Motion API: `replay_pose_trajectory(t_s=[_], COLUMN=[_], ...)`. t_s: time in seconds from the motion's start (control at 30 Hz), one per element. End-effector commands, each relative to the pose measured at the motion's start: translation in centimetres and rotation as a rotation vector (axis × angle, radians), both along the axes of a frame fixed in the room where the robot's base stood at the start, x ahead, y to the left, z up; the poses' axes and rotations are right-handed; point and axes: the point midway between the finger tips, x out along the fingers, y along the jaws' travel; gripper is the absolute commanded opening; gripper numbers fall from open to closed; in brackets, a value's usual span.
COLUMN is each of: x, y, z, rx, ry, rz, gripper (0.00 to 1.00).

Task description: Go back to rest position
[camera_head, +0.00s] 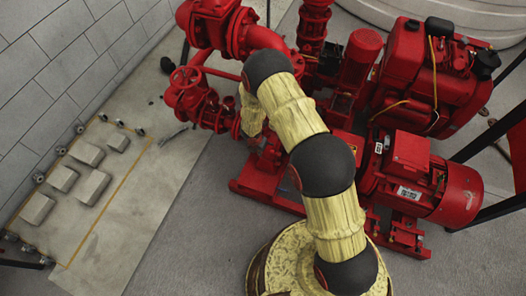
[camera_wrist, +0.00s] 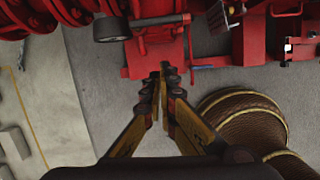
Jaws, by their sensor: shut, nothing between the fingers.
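My gripper (camera_wrist: 161,82) shows in the wrist view with its two yellow and dark fingers closed together at the tips, with nothing between them. It hangs above the grey floor (camera_wrist: 95,85), in front of the red base of the pumpset. In the head view my arm bends up from its round base and over toward the red pumpset (camera_head: 410,155). The gripper itself is hidden behind the arm in that view. The red pump parts also show along the top of the wrist view (camera_wrist: 150,45). From these frames I cannot tell whether the fingertips touch the red base.
Red pipes and valves (camera_head: 205,95) stand close to my arm. A red motor (camera_head: 455,190) is at right, with dark frame bars beside it. A pale floor slab with several grey blocks (camera_head: 88,187) lies at left by the tiled wall (camera_head: 60,60). The grey floor at front left is clear.

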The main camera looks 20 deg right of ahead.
Motion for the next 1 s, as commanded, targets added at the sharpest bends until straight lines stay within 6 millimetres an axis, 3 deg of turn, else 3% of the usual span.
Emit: replay_pose_trajectory(t_s=[0.1, 0.37, 0.8, 0.93, 1.0], x=[-0.7, -1.4, -1.6, -2.0, -3.4], y=[0.4, 0.9, 0.9, 0.0, -1.0], z=[2.8, 5.9, 6.4, 6.5, 6.3], rx=[-0.001, 0.001, 0.003, -0.009, -0.027], ry=[0.003, 0.004, 0.001, -0.007, 0.001], rz=[0.001, 0.0, -0.021, -0.139, -0.265], gripper=[0.0, 0.0, 0.0, 0.0, 0.0])
